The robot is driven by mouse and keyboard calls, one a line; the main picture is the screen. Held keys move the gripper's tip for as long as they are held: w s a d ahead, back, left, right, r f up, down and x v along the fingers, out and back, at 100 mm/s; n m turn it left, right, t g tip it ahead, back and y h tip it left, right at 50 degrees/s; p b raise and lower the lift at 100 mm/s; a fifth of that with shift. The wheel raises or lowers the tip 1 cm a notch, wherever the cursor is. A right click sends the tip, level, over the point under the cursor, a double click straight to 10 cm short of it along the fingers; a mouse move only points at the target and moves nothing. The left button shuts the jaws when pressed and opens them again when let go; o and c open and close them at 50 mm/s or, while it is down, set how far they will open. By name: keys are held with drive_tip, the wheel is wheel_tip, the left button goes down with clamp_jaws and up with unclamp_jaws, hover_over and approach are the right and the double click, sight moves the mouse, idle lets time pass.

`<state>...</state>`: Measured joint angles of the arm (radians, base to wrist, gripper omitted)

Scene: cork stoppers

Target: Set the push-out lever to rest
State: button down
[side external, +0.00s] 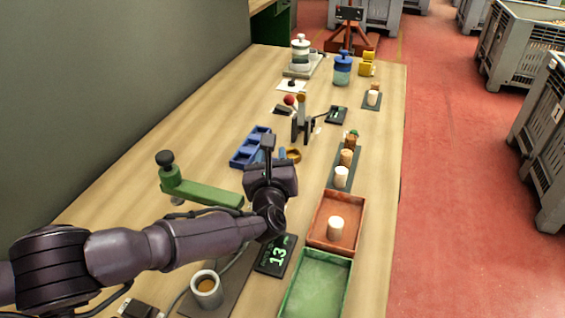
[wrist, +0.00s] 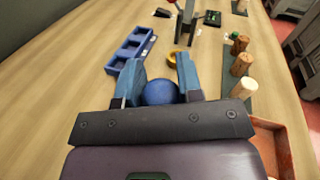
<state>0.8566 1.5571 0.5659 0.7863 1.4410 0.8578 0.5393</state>
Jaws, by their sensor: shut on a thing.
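My gripper (wrist: 160,72) is low over the middle of the table, its two blue-grey fingers on either side of a round blue knob (wrist: 160,93). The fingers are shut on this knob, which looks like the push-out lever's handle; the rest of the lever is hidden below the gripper. In the side external view my gripper (side external: 283,154) is largely hidden behind my wrist, and the knob cannot be made out there. The lever's angle cannot be told.
A blue compartment tray (side external: 250,147) lies left of my gripper, with a brass-coloured ring (side external: 293,155) just beyond. Corks stand on a green rack (side external: 333,180) to the right. A green arm with a black knob (side external: 165,158), red tray (side external: 318,240) and coffee mug (side external: 207,290) are nearby.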

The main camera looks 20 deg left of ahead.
drive_tip(key=shift+a+f, duration=0.15)
drive_tip(key=shift+a, duration=0.55)
drive_tip(key=c, duration=0.8)
unclamp_jaws()
drive_tip(key=shift+d, duration=0.1)
drive_tip(key=s+a+r, duration=0.2)
drive_tip(key=s+r, duration=0.2)
drive_tip(key=s+a+r, duration=0.1)
drive_tip(key=s+r, duration=0.3)
drive_tip(key=s+a+r, duration=0.2)
drive_tip(key=s+r, duration=0.3)
drive_tip(key=shift+a, duration=0.3)
drive_tip(key=shift+w+a, duration=0.1)
